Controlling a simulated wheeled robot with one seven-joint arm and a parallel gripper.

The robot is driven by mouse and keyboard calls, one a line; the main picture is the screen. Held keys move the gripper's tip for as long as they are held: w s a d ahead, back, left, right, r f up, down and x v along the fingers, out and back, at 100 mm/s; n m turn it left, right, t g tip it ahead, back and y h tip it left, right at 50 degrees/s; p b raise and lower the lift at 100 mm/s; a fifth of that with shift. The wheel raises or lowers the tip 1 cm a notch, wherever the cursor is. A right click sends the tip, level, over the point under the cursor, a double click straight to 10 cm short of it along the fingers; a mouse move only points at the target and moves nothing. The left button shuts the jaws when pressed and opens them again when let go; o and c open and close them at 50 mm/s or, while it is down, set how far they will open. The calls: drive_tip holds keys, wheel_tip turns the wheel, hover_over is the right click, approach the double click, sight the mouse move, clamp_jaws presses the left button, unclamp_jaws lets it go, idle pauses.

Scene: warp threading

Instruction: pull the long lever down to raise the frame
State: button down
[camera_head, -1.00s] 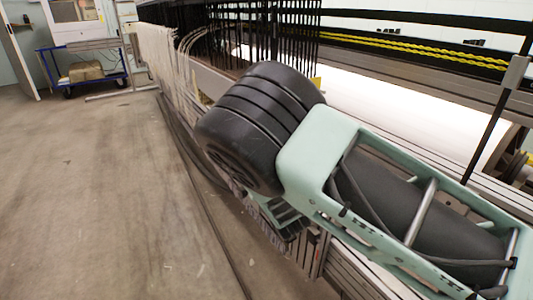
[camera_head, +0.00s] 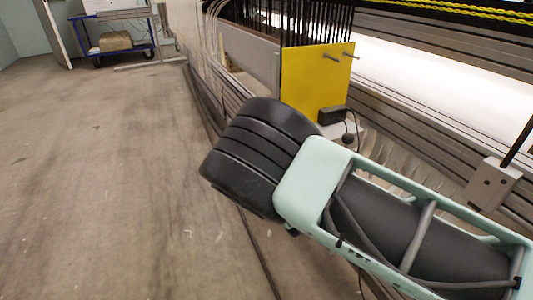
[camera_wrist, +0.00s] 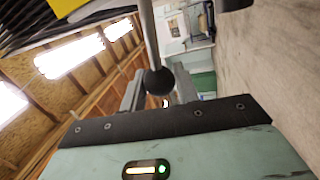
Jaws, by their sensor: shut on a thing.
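The long lever (camera_wrist: 147,35) shows in the wrist view as a thin grey rod ending in a black ball knob (camera_wrist: 159,81). My gripper (camera_wrist: 158,92) has one grey finger on each side of the knob and is shut on the lever's end. Where the fingers touch is partly hidden by the knob. In the head view my arm hides the gripper, and I cannot make out the held lever. Dark vertical threads (camera_head: 306,20) hang on the loom at the top, but I cannot pick out the frame.
A yellow panel (camera_head: 305,84) with two pins and a black box (camera_head: 331,116) stands on the loom just beyond my arm. A grey block with a black rod (camera_head: 493,184) is at the right. A blue cart (camera_head: 120,48) stands far left. The left floor is clear.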

drive_tip(key=shift+d+f, duration=0.1)
drive_tip(key=shift+f, duration=0.25)
drive_tip(key=c, duration=1.1)
unclamp_jaws()
drive_tip(key=shift+r, duration=0.1)
drive_tip(key=shift+s+d, duration=0.15)
drive_tip(key=shift+s, duration=0.15)
drive_tip(key=p+v, duration=0.2)
drive_tip(key=v, duration=1.4)
drive_tip(key=shift+s+p, duration=0.3)
drive_tip(key=shift+d, duration=0.1)
